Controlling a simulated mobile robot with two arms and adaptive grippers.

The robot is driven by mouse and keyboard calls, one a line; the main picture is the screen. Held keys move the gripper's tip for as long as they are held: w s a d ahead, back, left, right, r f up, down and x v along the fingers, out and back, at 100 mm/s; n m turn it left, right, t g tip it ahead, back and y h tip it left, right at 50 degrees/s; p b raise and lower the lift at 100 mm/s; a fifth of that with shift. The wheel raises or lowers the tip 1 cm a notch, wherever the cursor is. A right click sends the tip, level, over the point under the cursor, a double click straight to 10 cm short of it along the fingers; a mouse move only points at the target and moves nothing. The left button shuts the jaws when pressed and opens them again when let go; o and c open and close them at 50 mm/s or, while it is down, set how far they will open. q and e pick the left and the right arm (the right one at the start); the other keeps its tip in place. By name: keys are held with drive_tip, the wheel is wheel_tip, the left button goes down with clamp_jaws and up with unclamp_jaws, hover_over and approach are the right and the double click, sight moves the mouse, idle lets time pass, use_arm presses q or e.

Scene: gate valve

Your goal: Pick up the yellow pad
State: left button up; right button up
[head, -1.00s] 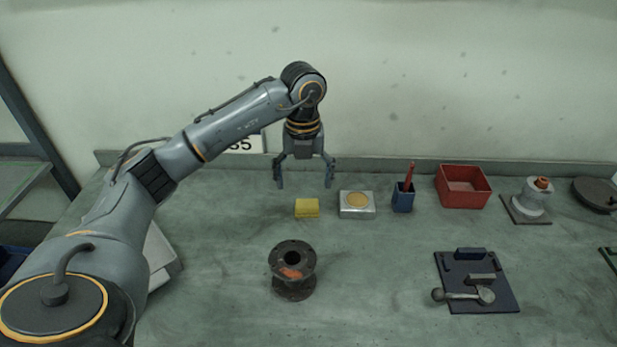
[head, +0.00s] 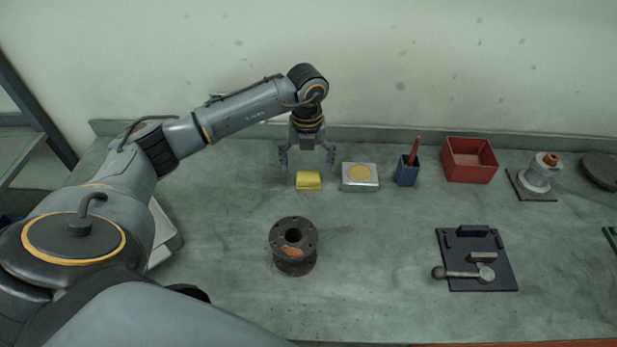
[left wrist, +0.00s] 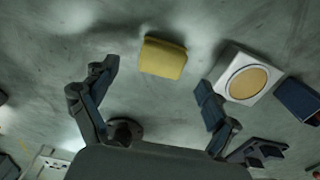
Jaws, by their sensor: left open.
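The yellow pad (head: 308,181) lies on the grey-green bench, left of a metal box with a round tan top (head: 360,176). In the left wrist view the pad (left wrist: 162,58) shows ahead of and between the spread fingers. My left gripper (head: 307,166) is open and empty, pointing down above and slightly behind the pad. Its fingers (left wrist: 152,100) do not appear to touch the pad. My right gripper is not in view.
A dark flanged valve body (head: 294,246) stands in front of the pad. To the right are a blue holder (head: 406,172) with a red-handled item, a red bin (head: 469,160) and a dark plate (head: 478,262) with metal parts. The wall rises close behind.

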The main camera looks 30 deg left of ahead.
sight(309, 175)
use_arm(q)
wheel_tip(309, 175, down, 4)
drive_tip(key=shift+w+d+r+p, duration=0.1)
drive_tip(key=shift+r+p, duration=0.05)
drive_tip(key=shift+p, duration=0.65)
drive_tip(key=shift+f, duration=0.5)
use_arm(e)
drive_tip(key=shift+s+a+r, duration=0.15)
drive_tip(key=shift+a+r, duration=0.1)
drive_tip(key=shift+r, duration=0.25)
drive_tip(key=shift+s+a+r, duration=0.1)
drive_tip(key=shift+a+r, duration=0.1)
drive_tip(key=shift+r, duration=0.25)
use_arm(q)
drive_tip(key=c, duration=1.1)
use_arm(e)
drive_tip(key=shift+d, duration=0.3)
